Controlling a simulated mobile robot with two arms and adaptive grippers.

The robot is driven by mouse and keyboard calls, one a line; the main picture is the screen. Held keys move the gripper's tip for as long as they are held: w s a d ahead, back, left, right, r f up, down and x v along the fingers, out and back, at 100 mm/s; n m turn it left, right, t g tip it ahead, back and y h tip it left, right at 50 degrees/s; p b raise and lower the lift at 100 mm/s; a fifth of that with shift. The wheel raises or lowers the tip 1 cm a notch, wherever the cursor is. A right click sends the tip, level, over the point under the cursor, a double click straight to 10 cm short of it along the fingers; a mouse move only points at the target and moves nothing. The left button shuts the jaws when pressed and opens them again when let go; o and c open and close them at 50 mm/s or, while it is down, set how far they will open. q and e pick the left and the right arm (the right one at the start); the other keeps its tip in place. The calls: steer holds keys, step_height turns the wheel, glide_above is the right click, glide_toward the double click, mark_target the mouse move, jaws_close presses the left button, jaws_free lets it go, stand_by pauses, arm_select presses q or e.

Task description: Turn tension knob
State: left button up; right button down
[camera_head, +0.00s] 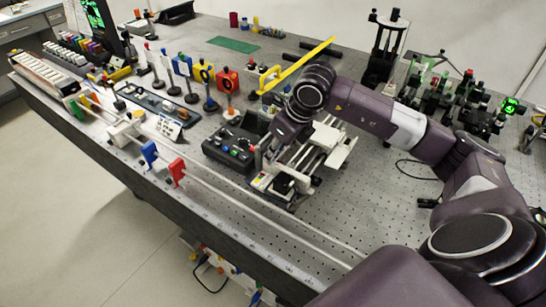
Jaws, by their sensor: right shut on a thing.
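A white-framed device (325,158) with rails stands on the perforated bench, right of a black control box. My right gripper (266,158) reaches down to the left side of this device, with its wrist above. It is shut, with its fingers at the device. The tension knob cannot be made out clearly; the gripper and wrist cover that spot. A dark round part (284,183) shows at the front end of the device, just below the gripper. My left gripper is not in view.
The black control box (231,148) sits close left of the gripper. A yellow bar (300,66) lies behind the wrist. Red (177,172) and blue holders stand on the front rail. Optics crowd the right; the bench's front right is mostly clear.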

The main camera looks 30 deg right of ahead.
steer(key=n+b, duration=0.1)
steer(key=n+y+b, duration=0.1)
steer(key=shift+w+d+f+n, duration=0.1)
steer(key=shift+d+f+n, duration=0.1)
steer(key=shift+n, duration=0.2)
steer(key=n, duration=0.1)
steer(key=n+g+y+b, duration=0.1)
steer(key=n, duration=0.1)
steer(key=shift+w+d+r+n, duration=0.1)
steer(key=shift+w+r+n, duration=0.05)
steer(key=shift+n, duration=0.15)
steer(key=n+g, duration=0.1)
steer(key=n, duration=0.1)
steer(key=shift+w+n+y+b, duration=0.1)
steer(key=shift+n+y+b, duration=0.2)
steer(key=shift+b, duration=0.05)
steer(key=shift+w+d+n+g, duration=0.1)
steer(key=shift+n+g, duration=0.7)
steer(key=shift+n, duration=1)
steer(key=c, duration=1.9)
jaws_free()
